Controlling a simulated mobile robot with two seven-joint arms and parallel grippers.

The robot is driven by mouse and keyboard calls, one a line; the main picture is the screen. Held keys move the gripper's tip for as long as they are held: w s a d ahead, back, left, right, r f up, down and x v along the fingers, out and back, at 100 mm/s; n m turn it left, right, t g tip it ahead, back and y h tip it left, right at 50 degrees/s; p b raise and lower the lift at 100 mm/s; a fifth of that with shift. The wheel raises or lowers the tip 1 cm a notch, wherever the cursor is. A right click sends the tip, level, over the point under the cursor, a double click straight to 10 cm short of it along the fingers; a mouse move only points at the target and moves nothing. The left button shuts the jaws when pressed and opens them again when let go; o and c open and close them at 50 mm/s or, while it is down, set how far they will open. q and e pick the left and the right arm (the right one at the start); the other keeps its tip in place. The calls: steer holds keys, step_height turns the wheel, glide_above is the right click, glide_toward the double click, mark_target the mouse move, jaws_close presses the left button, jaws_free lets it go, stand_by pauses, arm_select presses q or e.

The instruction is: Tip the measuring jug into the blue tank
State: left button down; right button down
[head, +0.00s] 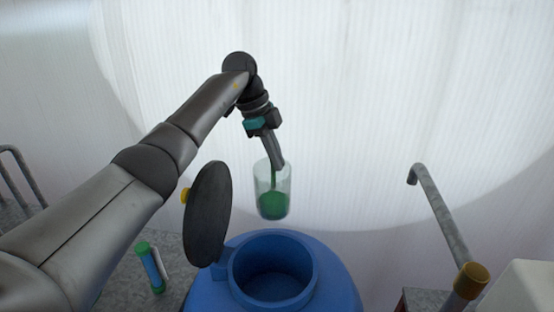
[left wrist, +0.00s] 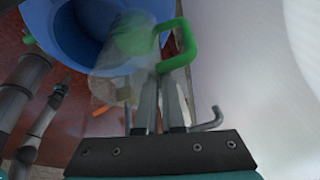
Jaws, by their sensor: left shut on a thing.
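The measuring jug (head: 272,190) is clear, with green liquid low inside it. My left gripper (head: 278,162) is shut on its green handle, which shows best in the left wrist view (left wrist: 187,45). The jug looks about upright in the head view. It hangs in the air just above and beyond the open mouth of the blue tank (head: 340,293). The tank's dark round lid (head: 208,215) stands open at the left of the mouth. In the left wrist view the tank (left wrist: 70,25) lies past the see-through jug (left wrist: 115,65). My right gripper is in neither view.
A green-capped bottle or tube (head: 151,267) stands on the grey surface left of the tank. A bent grey pipe (head: 440,210) and a gold-capped post (head: 470,281) are at the right. A pale translucent wall fills the back. The air above the tank mouth is clear.

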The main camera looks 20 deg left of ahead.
mark_target(277, 190)
arm_select(q)
steer(key=s+t+y, duration=0.1)
steer(key=t, duration=0.1)
steer(key=s+d+m+t+y, duration=0.1)
steer(key=t, duration=0.2)
steer(key=s+t+y, duration=0.1)
steer(key=t, duration=0.1)
steer(key=shift+s+d+r+m+t, duration=0.1)
steer(key=shift+s+d+m+t, duration=0.2)
steer(key=shift+t, duration=0.1)
steer(key=t+b, duration=0.1)
steer(key=b, duration=0.1)
steer(key=s+f+b, duration=0.1)
steer(key=b, duration=0.1)
steer(key=shift+d+f+t+y+b, duration=0.25)
steer(key=shift+d+t+y+b, duration=0.05)
steer(key=shift+t+y+b, duration=0.1)
steer(key=s+f+t+b, duration=0.1)
steer(key=b, duration=0.3)
steer(key=s+d+f+m+t+b, duration=0.1)
steer(key=b, duration=0.4)
steer(key=shift+s+y, duration=0.15)
steer(key=shift+y, duration=0.15)
steer(key=shift+s+f+t+b, duration=0.15)
steer(key=shift+t+b, duration=0.15)
steer(key=shift+b, duration=0.4)
